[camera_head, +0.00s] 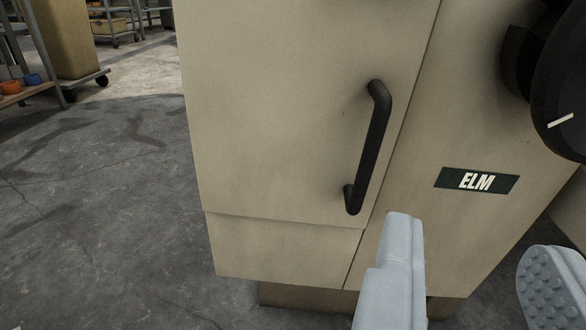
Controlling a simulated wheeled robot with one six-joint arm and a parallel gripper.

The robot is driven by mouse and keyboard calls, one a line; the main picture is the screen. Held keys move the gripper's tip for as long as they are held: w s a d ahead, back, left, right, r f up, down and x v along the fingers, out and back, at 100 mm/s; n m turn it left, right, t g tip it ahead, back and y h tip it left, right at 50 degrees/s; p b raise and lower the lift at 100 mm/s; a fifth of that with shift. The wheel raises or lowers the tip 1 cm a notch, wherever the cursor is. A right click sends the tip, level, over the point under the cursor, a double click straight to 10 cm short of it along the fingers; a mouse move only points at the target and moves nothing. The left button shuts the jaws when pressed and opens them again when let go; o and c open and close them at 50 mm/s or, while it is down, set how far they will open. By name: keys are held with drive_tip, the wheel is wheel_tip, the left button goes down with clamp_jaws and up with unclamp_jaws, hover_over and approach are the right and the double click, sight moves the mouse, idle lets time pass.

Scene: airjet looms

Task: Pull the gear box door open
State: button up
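The gear box door (275,110) is a beige panel at the centre of the view. A thin seam runs down its right side, and it looks closed. A black bar handle (374,150) stands upright, slightly slanted, near the door's right edge. My gripper (475,265) is at the lower right, with its two pale grey fingers wide apart and nothing between them. The left finger's tip is just below and right of the handle's lower end in the picture; I see no contact. The right finger shows a studded pad.
A green ELM label (477,181) is on the beige panel right of the door. A black round knob (560,85) juts out at the upper right. Grey floor (100,220) is open at the left. Carts (65,50) stand at the upper left.

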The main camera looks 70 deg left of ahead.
sight(375, 142)
wheel_tip(375, 142, down, 4)
drive_tip(key=s+g+y, duration=0.2)
drive_tip(key=x, duration=1.7)
drive_tip(key=shift+w+a, duration=0.25)
drive_tip(key=shift+w, duration=0.1)
clamp_jaws()
